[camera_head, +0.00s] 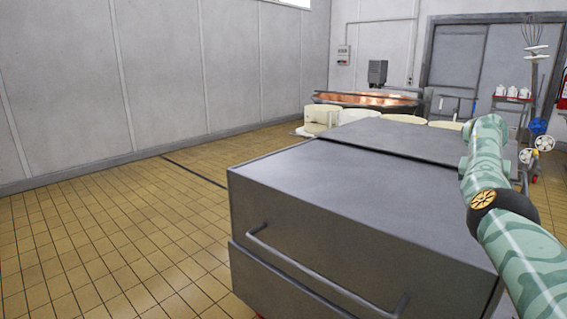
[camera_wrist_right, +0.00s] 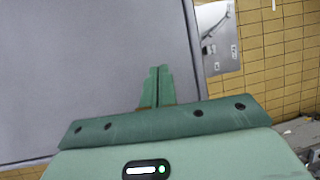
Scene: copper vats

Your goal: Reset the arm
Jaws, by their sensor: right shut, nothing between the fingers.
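My right arm (camera_head: 510,240) is green with a marbled pattern and comes in from the lower right in the head view. It reaches up beside the right side of a grey metal cabinet. Its gripper does not show clearly there. In the right wrist view my right gripper (camera_wrist_right: 157,85) has its two green fingers together, with nothing between them. A flat grey surface (camera_wrist_right: 90,75) fills the left and middle of that view behind the fingers. I cannot tell how far the fingertips are from it. My left arm and gripper are not in view.
The grey cabinet (camera_head: 330,190) with a bar handle (camera_head: 320,278) stands close in front. Beyond it are cream-coloured round blocks (camera_head: 322,116) and a copper vat (camera_head: 366,98). Open tiled floor (camera_head: 110,235) lies to the left, bounded by a grey wall (camera_head: 160,75).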

